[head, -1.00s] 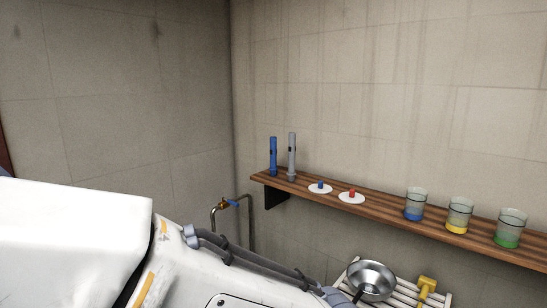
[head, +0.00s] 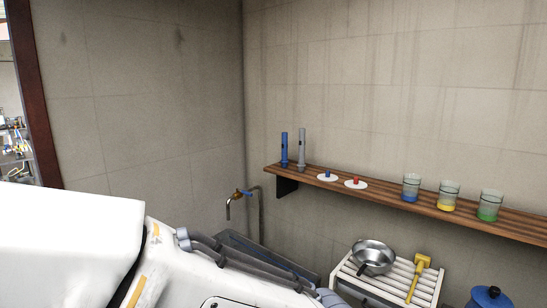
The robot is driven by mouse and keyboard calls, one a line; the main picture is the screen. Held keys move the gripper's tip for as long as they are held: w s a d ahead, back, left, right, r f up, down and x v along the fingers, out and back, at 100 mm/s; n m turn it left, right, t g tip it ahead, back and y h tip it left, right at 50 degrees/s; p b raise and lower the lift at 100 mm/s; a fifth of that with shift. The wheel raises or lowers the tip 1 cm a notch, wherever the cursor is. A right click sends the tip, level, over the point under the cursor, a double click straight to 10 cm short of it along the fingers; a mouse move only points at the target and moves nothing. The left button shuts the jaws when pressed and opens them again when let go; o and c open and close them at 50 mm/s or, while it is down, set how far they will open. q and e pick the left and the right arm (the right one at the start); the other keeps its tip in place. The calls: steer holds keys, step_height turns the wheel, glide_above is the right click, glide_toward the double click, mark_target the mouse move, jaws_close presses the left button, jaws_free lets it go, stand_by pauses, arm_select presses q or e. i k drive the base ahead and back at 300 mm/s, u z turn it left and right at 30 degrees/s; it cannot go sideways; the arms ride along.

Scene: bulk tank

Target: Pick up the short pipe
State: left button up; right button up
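I cannot make out a loose short pipe for certain. Two upright cylinders, one blue (head: 284,149) and one grey (head: 301,149), stand side by side at the left end of a wooden shelf (head: 398,204); they look like torches. Neither gripper is in view.
The shelf also holds two white discs with a blue (head: 327,175) and a red knob (head: 356,183), and three glasses. Below are a white slatted rack (head: 398,283) with a metal pan (head: 373,256) and yellow tool (head: 417,275), and a blue container (head: 490,300). A dark basin edge (head: 262,249) shows.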

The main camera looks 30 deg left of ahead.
mark_target(285, 161)
steer(key=z, duration=0.05)
steer(key=k, duration=0.75)
steer(key=u, duration=0.95)
steer(key=i, duration=0.7)
steer(key=u, duration=0.95)
steer(key=i, duration=1.5)
steer(key=z, duration=1.15)
steer(key=i, duration=0.75)
steer(key=z, duration=0.8)
